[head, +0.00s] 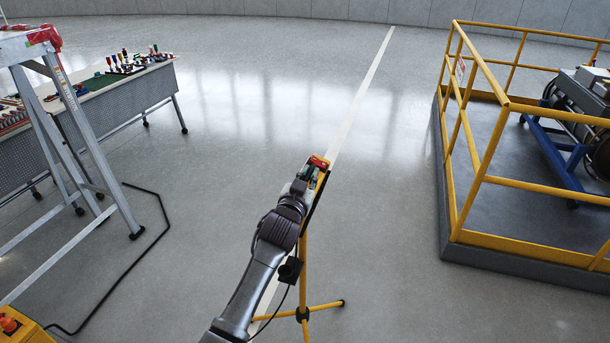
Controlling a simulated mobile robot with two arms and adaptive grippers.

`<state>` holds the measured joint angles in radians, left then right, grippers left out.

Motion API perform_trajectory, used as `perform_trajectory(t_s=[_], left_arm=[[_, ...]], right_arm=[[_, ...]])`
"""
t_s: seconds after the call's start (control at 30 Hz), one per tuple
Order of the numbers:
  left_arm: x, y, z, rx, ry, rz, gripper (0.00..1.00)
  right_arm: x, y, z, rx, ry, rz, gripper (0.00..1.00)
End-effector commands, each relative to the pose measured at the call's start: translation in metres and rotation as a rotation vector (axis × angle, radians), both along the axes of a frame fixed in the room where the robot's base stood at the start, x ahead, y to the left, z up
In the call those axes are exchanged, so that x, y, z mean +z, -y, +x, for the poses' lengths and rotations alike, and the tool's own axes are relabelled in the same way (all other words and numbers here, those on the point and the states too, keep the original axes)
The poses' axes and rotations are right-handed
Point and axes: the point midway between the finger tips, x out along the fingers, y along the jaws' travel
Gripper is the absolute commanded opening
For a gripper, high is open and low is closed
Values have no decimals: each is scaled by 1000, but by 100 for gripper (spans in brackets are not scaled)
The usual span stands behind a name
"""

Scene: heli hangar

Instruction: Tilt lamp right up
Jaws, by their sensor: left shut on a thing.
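A yellow tripod stand (303,262) stands on the floor at the bottom centre, its legs spread. At its top is a lamp head (321,185), seen nearly edge-on as a dark, narrow, slanted shape with a yellow edge. My left gripper (313,169) is at the top of this lamp and is shut on it; its red and green parts show there. The gripper and wrist hide much of the lamp, so its exact tilt and a second lamp cannot be made out. A small black box (290,270) hangs by the pole. My right gripper is not in view.
A yellow-railed platform (485,180) with machinery stands at the right. A ladder (90,140) and tool tables (120,100) stand at the left. A black cable (165,225) lies on the floor. The floor beyond the tripod is clear.

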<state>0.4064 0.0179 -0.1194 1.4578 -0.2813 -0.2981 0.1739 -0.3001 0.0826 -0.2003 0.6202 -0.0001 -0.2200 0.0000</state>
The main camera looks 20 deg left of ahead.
Motion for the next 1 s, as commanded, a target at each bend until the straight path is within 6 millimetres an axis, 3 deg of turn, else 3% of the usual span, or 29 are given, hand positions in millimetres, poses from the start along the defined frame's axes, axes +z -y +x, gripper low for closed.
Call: perform_trajectory(t_s=[0.03,1.0], left_arm=[[-12,12,-2,-18,-22,-4,0],[-20,29,-3,-18,-17,145,0]], right_arm=[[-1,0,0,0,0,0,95],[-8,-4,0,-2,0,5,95]])
